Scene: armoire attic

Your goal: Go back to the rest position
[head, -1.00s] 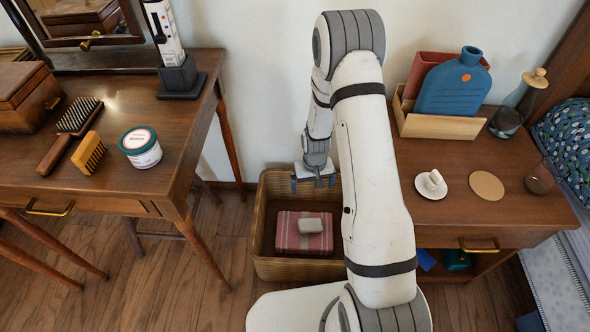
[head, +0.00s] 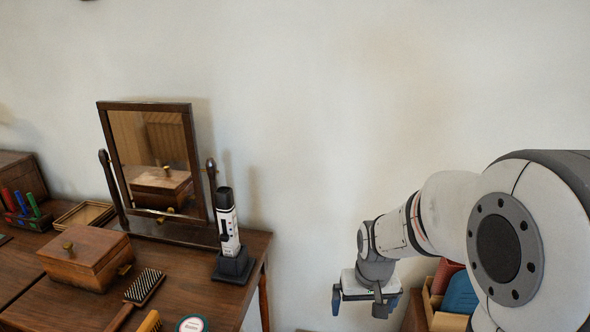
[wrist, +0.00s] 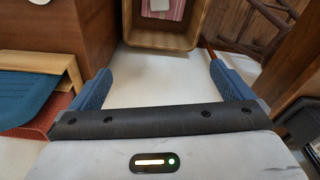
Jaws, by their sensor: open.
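My gripper (head: 360,308) is at the lower right of the head view, in front of the pale wall, with its fingers pointing down. The wrist view shows its two blue fingers (wrist: 160,88) wide apart with nothing between them. My arm reaches in from the right edge of the head view.
The dressing table at left holds a mirror (head: 152,155), a wooden box (head: 85,260) and a white device (head: 229,230).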

